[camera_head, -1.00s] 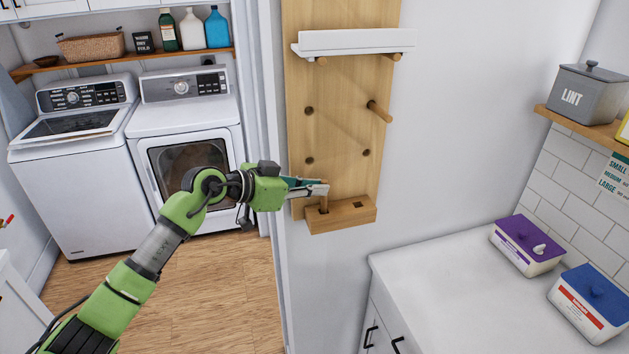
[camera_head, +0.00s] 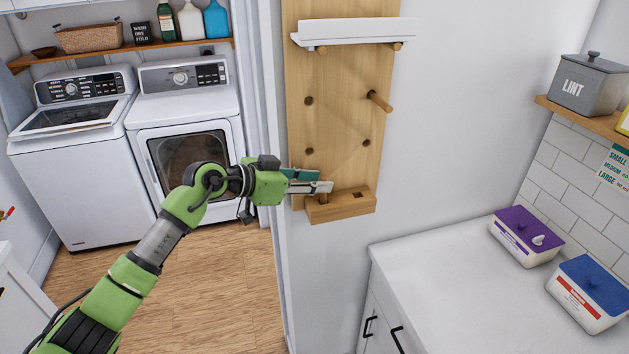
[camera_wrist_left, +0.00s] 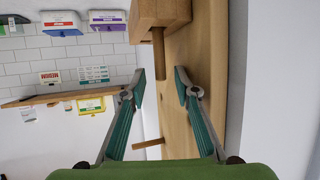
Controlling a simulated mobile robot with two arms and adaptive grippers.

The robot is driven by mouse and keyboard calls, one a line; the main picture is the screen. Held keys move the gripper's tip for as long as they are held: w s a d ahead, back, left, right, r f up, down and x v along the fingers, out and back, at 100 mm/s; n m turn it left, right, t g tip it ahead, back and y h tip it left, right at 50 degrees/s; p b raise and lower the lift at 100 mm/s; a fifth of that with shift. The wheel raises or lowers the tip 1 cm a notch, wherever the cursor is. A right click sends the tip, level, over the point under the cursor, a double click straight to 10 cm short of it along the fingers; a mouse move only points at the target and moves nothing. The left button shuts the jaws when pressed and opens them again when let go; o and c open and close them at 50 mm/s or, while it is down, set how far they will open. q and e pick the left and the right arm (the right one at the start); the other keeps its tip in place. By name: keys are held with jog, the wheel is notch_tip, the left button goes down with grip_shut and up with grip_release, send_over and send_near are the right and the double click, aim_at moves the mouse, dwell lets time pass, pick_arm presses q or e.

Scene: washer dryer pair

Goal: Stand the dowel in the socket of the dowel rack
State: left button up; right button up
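The dowel (camera_head: 323,198) is a short wooden rod standing in the left hole of the socket block (camera_head: 348,208), at the foot of the wooden dowel rack (camera_head: 340,125). In the left wrist view the dowel (camera_wrist_left: 158,48) runs straight out of the block (camera_wrist_left: 160,12). My left gripper (camera_head: 318,187) is just above the block. In the left wrist view its teal fingers (camera_wrist_left: 160,78) are spread, with the dowel's free end between the tips and a gap on both sides. The dowel's seated end is hidden in the block. My right gripper is not in view.
A peg (camera_head: 379,101) sticks out of the rack's right side, below a white ledge (camera_head: 352,31). A white counter (camera_head: 440,285) with two tubs, purple-lidded (camera_head: 525,237) and blue-lidded (camera_head: 588,292), is at right. A washer and dryer (camera_head: 185,130) stand at left.

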pick_arm(q)
jog(key=v, duration=1.2)
